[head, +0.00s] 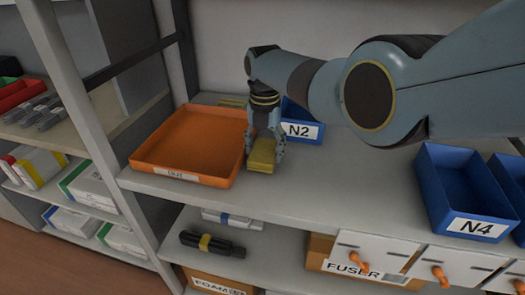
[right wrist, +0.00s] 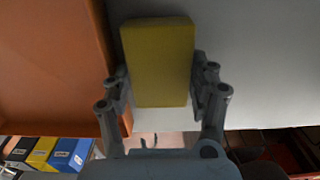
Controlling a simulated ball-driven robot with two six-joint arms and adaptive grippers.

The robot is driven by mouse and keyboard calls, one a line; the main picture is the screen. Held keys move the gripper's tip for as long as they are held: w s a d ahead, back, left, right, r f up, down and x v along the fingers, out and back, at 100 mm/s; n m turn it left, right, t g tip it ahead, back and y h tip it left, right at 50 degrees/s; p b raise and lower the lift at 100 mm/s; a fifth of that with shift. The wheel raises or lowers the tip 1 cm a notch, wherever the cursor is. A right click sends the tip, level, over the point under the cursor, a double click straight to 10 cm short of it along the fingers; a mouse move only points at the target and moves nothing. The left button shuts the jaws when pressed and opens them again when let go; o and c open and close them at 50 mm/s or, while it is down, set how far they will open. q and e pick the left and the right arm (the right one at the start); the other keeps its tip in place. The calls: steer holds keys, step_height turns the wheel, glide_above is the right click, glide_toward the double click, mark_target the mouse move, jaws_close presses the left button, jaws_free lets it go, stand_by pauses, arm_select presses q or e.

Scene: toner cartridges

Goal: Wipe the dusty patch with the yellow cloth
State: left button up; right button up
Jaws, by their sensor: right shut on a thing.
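The yellow cloth (head: 261,160) looks like a folded, thick block. It is between the fingers of my right gripper (head: 266,148), low over the grey shelf top (head: 330,172), just right of the orange tray. In the right wrist view the cloth (right wrist: 157,62) sits between both fingers of the gripper (right wrist: 160,88), which is shut on it. I cannot tell whether the cloth touches the shelf. I cannot make out a dusty patch in either view. My left gripper is not in view.
The orange tray (head: 155,170) is close on the left. The blue N2 bin (head: 302,131) stands behind my gripper, partly hidden by my arm. The blue N4 bin (head: 478,226) stands at the right. The shelf between cloth and N4 is clear. White drawers (head: 372,255) are below.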

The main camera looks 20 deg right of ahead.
mark_target(304, 168)
steer(key=d+p, duration=0.1)
steer(key=s+d+p, duration=0.1)
steer(key=shift+s+r+p, duration=0.2)
steer(key=shift+r+p, duration=0.05)
steer(key=shift+p, duration=0.05)
steer(key=shift+s+d+f+p, duration=0.2)
steer(key=shift+s+d+p, duration=0.15)
steer(key=shift+d, duration=0.1)
steer(key=shift+s+d+p, duration=0.3)
steer(key=shift+d+p, duration=0.15)
steer(key=shift+p, duration=0.2)
steer(key=shift+s+d+p, duration=0.45)
steer(key=shift+d+p, duration=0.15)
steer(key=shift+d, duration=0.1)
steer(key=shift+s+d+f, duration=0.15)
steer(key=shift+d, duration=0.1)
steer(key=shift+s+d+p, duration=0.8)
steer(key=shift+d+p, duration=0.3)
steer(key=shift+s+d+f, duration=0.1)
steer(key=shift+s+d, duration=0.05)
steer(key=shift+d, duration=0.05)
steer(key=shift+f, duration=0.1)
